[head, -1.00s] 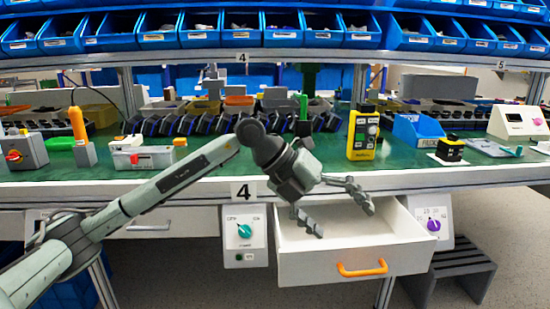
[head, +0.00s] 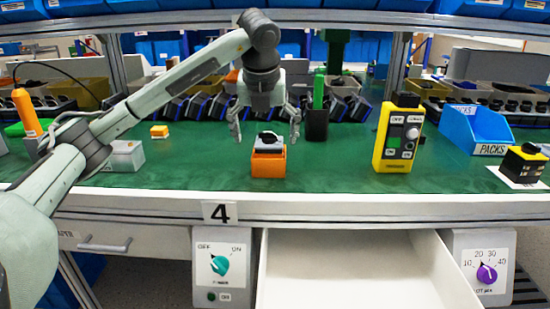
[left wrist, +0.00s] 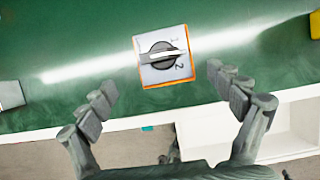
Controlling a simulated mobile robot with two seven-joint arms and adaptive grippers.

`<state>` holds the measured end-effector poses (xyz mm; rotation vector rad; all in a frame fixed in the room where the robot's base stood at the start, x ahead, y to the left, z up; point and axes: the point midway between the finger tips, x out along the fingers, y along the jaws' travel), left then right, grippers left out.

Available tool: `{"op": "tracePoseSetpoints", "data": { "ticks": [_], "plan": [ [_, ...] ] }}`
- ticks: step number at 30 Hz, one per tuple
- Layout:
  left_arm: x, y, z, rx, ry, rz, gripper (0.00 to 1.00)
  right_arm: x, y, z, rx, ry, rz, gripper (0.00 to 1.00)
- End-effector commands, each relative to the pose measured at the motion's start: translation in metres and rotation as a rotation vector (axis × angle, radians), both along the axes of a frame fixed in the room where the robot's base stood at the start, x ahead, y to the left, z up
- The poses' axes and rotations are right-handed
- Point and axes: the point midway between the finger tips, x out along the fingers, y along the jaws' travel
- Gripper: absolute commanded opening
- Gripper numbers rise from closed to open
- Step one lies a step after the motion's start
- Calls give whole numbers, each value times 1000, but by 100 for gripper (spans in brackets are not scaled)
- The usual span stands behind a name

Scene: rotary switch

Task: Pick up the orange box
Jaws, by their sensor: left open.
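The orange box (head: 268,163) stands on the green bench top near its front edge, with a grey plate and a black rotary knob on top. In the left wrist view the box (left wrist: 147,72) shows from above as a grey face with an orange rim, a knob and a "2" mark. My left gripper (head: 265,132) points down above and around the line of the box, its fingers spread wide and empty. In the left wrist view the fingers (left wrist: 162,95) lie either side of and short of the box, not touching it. My right gripper is not in view.
An open, empty white drawer (head: 350,270) juts out below the bench. A yellow control box (head: 398,135) and a blue bin (head: 475,130) stand to the right. A black holder with a green handle (head: 317,120) stands close behind right. Bench top left of the box is mostly clear.

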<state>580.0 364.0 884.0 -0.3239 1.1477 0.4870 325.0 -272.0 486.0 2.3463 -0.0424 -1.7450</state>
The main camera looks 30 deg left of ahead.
Motion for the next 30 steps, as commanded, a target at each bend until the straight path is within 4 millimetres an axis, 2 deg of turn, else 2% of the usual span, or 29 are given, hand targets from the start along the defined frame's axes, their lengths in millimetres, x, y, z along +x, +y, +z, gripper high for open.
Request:
{"op": "tracePoseSetpoints", "data": {
  "ticks": [5, 11, 15, 23, 30],
  "plan": [
    [8, 3, -19, 0, 2, -1, 91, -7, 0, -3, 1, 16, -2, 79],
    [26, 6, -44, -1, 4, -1, 91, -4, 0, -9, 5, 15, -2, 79],
    [30, 10, -58, 0, 1, -1, 91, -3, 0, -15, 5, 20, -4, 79],
    [31, 10, -60, -1, -1, -3, 91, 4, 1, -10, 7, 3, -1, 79],
    [31, 10, -60, -1, -1, -3, 63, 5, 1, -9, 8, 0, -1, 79]
  ]
}}
